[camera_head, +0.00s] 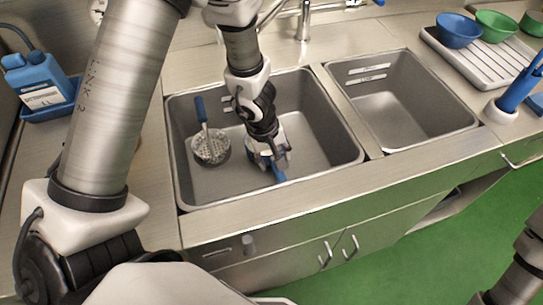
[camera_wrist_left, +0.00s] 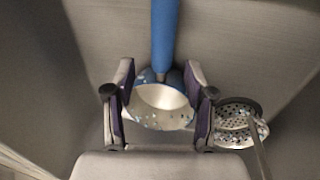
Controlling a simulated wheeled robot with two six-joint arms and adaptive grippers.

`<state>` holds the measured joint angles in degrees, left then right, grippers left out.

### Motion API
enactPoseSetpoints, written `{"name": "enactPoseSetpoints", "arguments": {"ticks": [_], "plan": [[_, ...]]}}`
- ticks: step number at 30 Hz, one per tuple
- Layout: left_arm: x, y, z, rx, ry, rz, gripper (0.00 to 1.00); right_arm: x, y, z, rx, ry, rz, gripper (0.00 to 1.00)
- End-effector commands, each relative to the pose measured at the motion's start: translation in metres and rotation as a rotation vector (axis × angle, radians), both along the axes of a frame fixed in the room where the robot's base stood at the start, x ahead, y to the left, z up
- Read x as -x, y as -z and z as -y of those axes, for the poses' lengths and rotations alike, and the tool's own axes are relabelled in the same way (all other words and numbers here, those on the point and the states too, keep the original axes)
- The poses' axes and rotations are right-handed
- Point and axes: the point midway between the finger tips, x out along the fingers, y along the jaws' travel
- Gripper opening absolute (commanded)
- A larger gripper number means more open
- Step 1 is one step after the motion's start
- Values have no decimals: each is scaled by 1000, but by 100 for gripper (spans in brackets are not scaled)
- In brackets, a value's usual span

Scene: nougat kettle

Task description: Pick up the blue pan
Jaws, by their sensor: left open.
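The blue pan (camera_head: 279,175) sits in the left sink basin, mostly hidden under my left gripper in the head view, with its blue handle pointing to the front. In the left wrist view, the pan (camera_wrist_left: 160,97) shows a pale round bowl with a speckled blue rim, and its blue handle runs to the top. My left gripper (camera_head: 268,150) is open, pointing down into the basin. In the wrist view, its two fingers (camera_wrist_left: 160,75) stand on either side of the pan's bowl; I cannot tell whether they touch it. My right gripper is out of view.
A skimmer (camera_head: 210,148) with a blue handle lies in the same basin, left of the pan. The right basin (camera_head: 400,112) is empty. A blue bowl (camera_head: 458,30) and a green bowl (camera_head: 496,25) stand on the drainboard. Blue bottles (camera_head: 37,80) stand at left.

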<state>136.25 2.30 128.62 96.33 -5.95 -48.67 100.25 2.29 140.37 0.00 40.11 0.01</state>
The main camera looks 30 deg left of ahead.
Motion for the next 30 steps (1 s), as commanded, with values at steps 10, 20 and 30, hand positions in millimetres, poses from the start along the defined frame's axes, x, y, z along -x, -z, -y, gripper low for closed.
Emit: {"name": "enactPoseSetpoints", "arguments": {"ticks": [10, 20, 30], "plan": [[-8, 44, 2, 1, 0, 1, 55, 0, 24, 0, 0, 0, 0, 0], [-8, 42, 2, 0, 0, 0, 0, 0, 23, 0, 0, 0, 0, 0], [-9, 36, 2, 0, 1, 2, 0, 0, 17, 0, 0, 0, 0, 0]]}}
